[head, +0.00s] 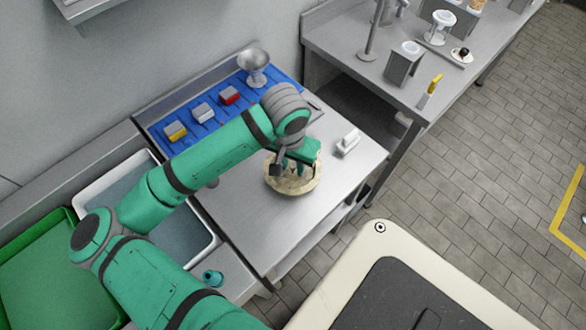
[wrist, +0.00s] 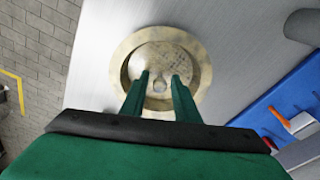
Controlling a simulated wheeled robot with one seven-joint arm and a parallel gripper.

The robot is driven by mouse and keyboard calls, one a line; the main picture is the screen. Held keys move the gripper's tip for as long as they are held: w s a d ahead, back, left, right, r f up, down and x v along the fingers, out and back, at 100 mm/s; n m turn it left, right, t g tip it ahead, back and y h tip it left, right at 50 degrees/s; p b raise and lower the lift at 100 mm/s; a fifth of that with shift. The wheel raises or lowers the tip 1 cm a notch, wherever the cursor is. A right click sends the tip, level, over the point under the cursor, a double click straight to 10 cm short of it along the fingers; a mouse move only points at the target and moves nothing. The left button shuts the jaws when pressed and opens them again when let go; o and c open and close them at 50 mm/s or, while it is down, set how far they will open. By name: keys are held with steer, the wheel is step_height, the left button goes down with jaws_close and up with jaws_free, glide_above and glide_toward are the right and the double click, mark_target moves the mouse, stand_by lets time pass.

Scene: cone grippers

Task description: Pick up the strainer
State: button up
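A round, beige, speckled dish-like thing (head: 308,187) with a broad rim lies on the steel table under my gripper. In the wrist view its rim (wrist: 203,55) surrounds a round inner part with a dotted patch (wrist: 180,58), which looks like the strainer. A small rounded knob shows near its middle, between the fingers. My gripper (wrist: 159,78) is open, its two green fingers apart and pointing down over the inner part. I cannot tell whether the fingertips touch it. In the head view my gripper hides much of the dish.
A blue mat (head: 168,148) with small blocks and a metal funnel-shaped bowl (head: 254,68) lies along the wall. A white block (head: 348,142) sits to the right of the dish. A sink (head: 85,198) lies left. The table's front is clear.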

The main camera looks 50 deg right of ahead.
mark_target(293, 164)
steer(key=shift+w, duration=0.15)
steer(key=c, duration=0.7)
steer(key=shift+s+d, duration=0.15)
steer(key=shift+s, duration=0.05)
jaws_close()
steer(key=shift+w, duration=0.1)
steer(key=shift+a+r, duration=0.2)
steer(key=shift+r, duration=0.2)
step_height(293, 164, up, 2)
steer(key=shift+r, duration=0.15)
steer(key=s+r, duration=1)
steer(key=s, duration=0.4)
steer(key=shift+d, duration=0.3)
